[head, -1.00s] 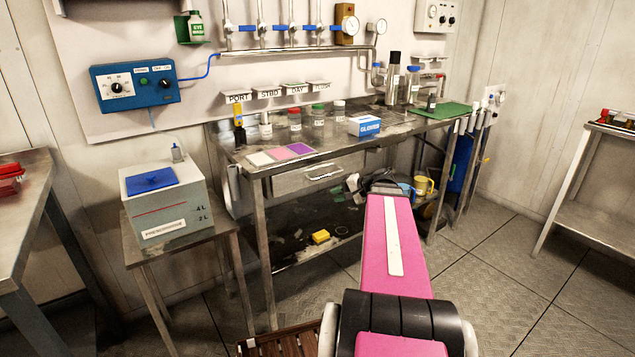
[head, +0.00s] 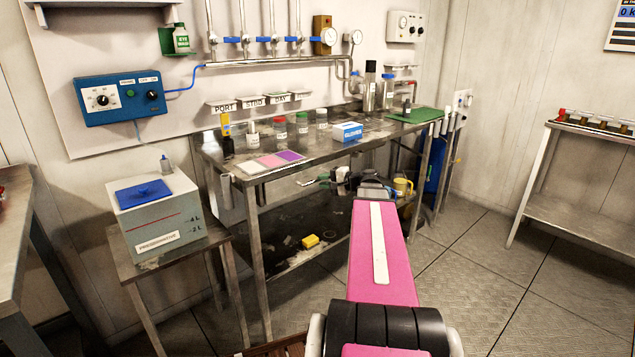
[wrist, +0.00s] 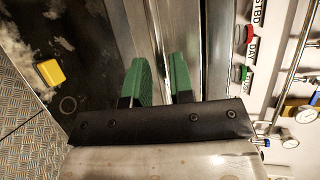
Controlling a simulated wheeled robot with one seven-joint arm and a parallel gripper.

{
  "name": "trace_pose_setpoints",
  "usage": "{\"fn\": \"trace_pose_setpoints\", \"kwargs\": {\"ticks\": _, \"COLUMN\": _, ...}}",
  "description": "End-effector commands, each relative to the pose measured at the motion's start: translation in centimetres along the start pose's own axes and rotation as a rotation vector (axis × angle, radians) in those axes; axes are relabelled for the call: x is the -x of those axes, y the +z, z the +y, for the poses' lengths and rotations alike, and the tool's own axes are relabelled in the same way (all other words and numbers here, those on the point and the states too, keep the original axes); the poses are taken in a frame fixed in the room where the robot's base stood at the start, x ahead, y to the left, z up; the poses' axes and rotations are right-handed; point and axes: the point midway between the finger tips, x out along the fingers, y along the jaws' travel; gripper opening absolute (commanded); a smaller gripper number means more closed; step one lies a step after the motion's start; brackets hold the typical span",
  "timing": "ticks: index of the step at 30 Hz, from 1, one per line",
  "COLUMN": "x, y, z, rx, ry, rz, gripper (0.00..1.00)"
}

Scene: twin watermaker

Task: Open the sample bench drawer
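The sample bench (head: 330,150) is a worn metal table against the wall. Its drawer (head: 284,188) is a metal front under the bench top, and no gap shows at it in the head view. My gripper (head: 318,182) is at the front of the bench, just below the top edge, partly hidden by my wrist and arm. In the wrist view its two green fingers (wrist: 157,80) are apart, with metal strips of the bench front behind and between them. I cannot tell whether the drawer handle lies between the fingers.
A yellow sponge (head: 310,241) lies on the lower shelf. Jars, a gloves box (head: 348,131) and coloured pads (head: 271,161) stand on the bench. A preservative box (head: 152,215) stands on a small table at left. The floor at right is clear.

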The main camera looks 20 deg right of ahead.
Motion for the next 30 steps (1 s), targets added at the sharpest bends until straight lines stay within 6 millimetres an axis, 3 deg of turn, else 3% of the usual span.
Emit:
{"fn": "trace_pose_setpoints", "kwargs": {"ticks": 7, "x": -2.5, "y": 0.0, "z": 0.0, "rx": 0.000, "ry": 0.000, "rz": -0.001, "gripper": 0.22}}
{"fn": "trace_pose_setpoints", "kwargs": {"ticks": 18, "x": -2.9, "y": 0.0, "z": 0.0, "rx": 0.000, "ry": 0.000, "rz": 0.000, "gripper": 0.22}}
{"fn": "trace_pose_setpoints", "kwargs": {"ticks": 20, "x": -2.9, "y": 0.0, "z": 0.0, "rx": 0.000, "ry": 0.000, "rz": 0.000, "gripper": 0.02}}
{"fn": "trace_pose_setpoints", "kwargs": {"ticks": 21, "x": -2.9, "y": 0.0, "z": 0.0, "rx": 0.000, "ry": 0.000, "rz": 0.000, "gripper": 0.00}}
{"fn": "trace_pose_setpoints", "kwargs": {"ticks": 30, "x": -2.4, "y": -0.6, "z": 0.1, "rx": 0.000, "ry": 0.001, "rz": 0.001, "gripper": 0.00}}
